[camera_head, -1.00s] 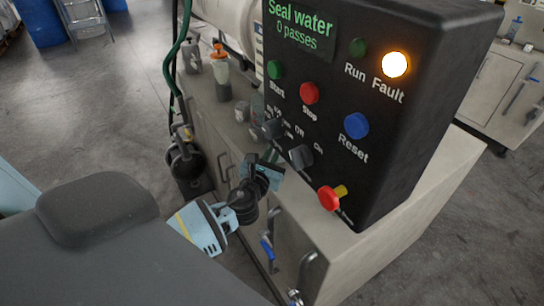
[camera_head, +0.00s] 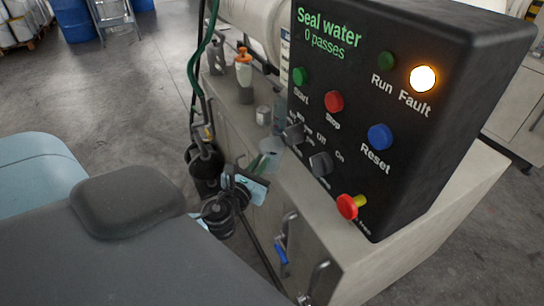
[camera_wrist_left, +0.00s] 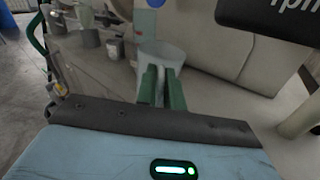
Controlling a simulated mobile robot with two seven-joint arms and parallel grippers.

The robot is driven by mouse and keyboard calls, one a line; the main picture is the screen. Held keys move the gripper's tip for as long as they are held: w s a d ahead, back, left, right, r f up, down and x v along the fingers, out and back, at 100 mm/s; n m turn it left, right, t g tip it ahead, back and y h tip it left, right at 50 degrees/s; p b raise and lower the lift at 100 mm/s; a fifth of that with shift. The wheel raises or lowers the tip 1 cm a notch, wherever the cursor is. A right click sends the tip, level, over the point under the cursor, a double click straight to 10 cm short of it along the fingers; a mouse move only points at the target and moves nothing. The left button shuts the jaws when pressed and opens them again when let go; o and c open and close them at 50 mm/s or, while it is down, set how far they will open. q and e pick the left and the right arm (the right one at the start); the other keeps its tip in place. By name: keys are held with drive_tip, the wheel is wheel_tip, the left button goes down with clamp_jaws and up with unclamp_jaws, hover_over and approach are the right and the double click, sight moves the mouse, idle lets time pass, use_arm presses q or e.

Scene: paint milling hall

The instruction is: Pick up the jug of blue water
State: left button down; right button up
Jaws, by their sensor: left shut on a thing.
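A pale, translucent jug (camera_head: 272,150) shows beside the lower left edge of the black control panel, above the cabinet's front edge. My left gripper (camera_head: 262,163) is at its near side. In the left wrist view the jug (camera_wrist_left: 161,52) stands just beyond the two green fingers of the left gripper (camera_wrist_left: 162,88). The fingers are close together and shut on a narrow part at the jug's near side, probably its handle, which they mostly hide. I cannot make out the blue water in it. My right gripper is not in view.
The black control panel (camera_head: 405,110) with buttons and a lit fault lamp overhangs close to the right of the jug. Bottles such as the orange-capped one (camera_head: 244,68) and a small can (camera_head: 263,115) stand behind. Open floor lies farther left.

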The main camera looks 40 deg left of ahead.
use_arm(q)
drive_tip(key=s+a, duration=0.2)
drive_tip(key=s, duration=0.3)
drive_tip(key=shift+s+r, duration=0.3)
drive_tip(key=shift+r, duration=0.05)
drive_tip(key=shift+a, duration=0.1)
idle(1.2)
